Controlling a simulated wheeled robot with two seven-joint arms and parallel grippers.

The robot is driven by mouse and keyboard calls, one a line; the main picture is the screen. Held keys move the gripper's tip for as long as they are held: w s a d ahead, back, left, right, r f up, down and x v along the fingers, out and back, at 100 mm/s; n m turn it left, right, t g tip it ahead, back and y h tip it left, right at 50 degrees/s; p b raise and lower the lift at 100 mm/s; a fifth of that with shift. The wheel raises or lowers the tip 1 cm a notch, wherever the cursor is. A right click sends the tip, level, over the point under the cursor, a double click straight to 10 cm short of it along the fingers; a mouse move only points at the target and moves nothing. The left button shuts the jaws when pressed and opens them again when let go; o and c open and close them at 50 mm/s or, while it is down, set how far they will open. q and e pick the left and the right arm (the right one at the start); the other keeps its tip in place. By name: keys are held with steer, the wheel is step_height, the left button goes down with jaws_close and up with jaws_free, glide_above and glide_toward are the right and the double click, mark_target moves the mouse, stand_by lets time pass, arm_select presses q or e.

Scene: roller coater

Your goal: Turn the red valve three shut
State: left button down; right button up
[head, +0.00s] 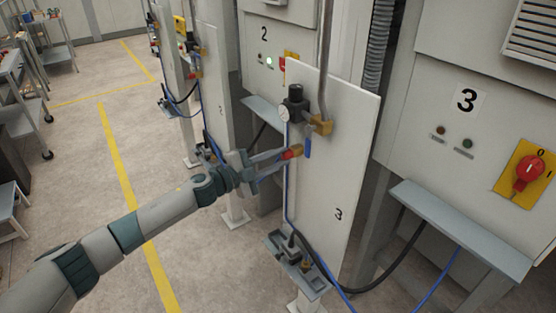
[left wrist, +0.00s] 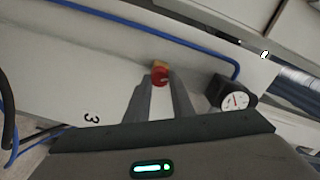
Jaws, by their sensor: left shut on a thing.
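The red valve (head: 293,152) is a small red knob on a brass fitting, on the white panel marked 3 (head: 345,130). My left gripper (head: 284,157) reaches it from the left and is shut on it. In the left wrist view the red valve (left wrist: 160,77) sits between the two fingertips (left wrist: 162,84), with its brass part just beyond. The fingers hide part of the knob, and its turn angle is hard to tell. My right gripper is not in view.
A pressure gauge (head: 284,114) and a black regulator (head: 295,100) sit just above the valve; the gauge (left wrist: 235,100) is close right of the fingers in the wrist view. A blue hose (head: 287,195) runs down the panel. A red rotary switch (head: 530,168) is on cabinet 3.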

arm_select(q)
steer(key=m+b, duration=0.1)
steer(key=m, duration=0.3)
steer(key=shift+f+m, duration=0.15)
steer(key=shift+m, duration=0.65)
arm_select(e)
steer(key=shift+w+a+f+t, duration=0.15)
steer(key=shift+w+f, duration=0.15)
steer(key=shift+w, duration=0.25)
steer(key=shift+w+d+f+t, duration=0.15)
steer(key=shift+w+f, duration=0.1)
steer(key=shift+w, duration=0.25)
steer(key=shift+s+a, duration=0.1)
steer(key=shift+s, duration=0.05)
arm_select(q)
steer(key=c, duration=1.5)
jaws_free()
steer(key=shift+c, duration=0.2)
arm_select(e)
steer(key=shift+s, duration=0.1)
arm_select(q)
steer(key=shift+a, duration=0.1)
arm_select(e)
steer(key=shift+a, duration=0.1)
